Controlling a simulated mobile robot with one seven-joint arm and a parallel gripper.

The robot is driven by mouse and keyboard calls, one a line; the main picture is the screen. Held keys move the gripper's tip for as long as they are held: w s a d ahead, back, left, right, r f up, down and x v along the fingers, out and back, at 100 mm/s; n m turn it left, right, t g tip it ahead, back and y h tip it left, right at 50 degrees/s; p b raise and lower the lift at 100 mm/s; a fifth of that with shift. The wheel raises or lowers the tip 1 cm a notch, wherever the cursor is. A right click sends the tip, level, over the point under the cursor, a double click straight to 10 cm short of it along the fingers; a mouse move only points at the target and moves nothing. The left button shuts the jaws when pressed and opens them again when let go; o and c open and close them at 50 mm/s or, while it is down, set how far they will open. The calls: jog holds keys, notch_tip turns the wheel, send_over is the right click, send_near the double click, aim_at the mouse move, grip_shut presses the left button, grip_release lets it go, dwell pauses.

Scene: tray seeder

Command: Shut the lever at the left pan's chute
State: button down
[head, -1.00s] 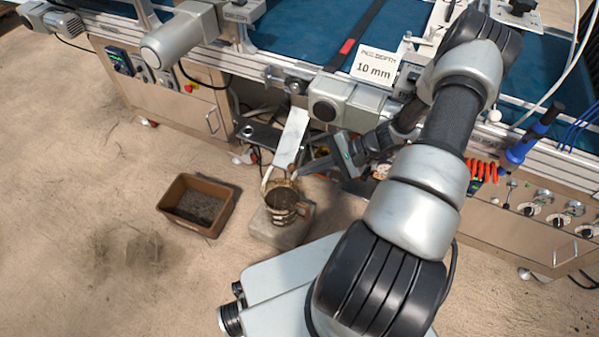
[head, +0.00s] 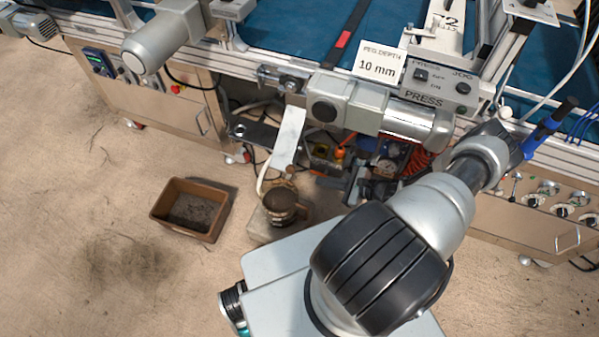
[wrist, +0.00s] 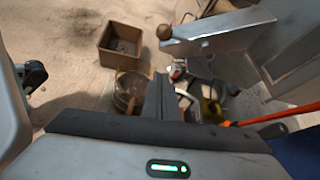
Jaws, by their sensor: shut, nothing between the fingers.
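A pale, flat chute (head: 288,138) slopes down from the machine's underside. A small brown knob (head: 290,170) shows at its lower end, above the dark pan (head: 284,206) on a grey block. In the wrist view the brown knob (wrist: 164,32) is at the near end of a flat pale metal bar (wrist: 225,30). I cannot tell how far the lever is turned. The round pan (wrist: 130,88) is below and left of the knob. My gripper (wrist: 158,88) is shut and empty, apart from the knob. In the head view its fingers are hidden behind my arm.
A brown box of dark soil (head: 190,222) stands on the floor left of the pan. The machine's rail and press unit (head: 350,105) overhang from above. Orange coiled hose (head: 418,158) hangs nearby.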

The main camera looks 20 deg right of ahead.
aim_at(295, 160)
jog(key=w+a+b, duration=0.1)
jog(key=w+a, duration=0.5)
jog(key=shift+w+a+f, duration=0.2)
jog(key=shift+w+a, duration=0.1)
jog(key=shift+w, duration=0.1)
jog(key=shift+r, duration=0.1)
dwell(0.4)
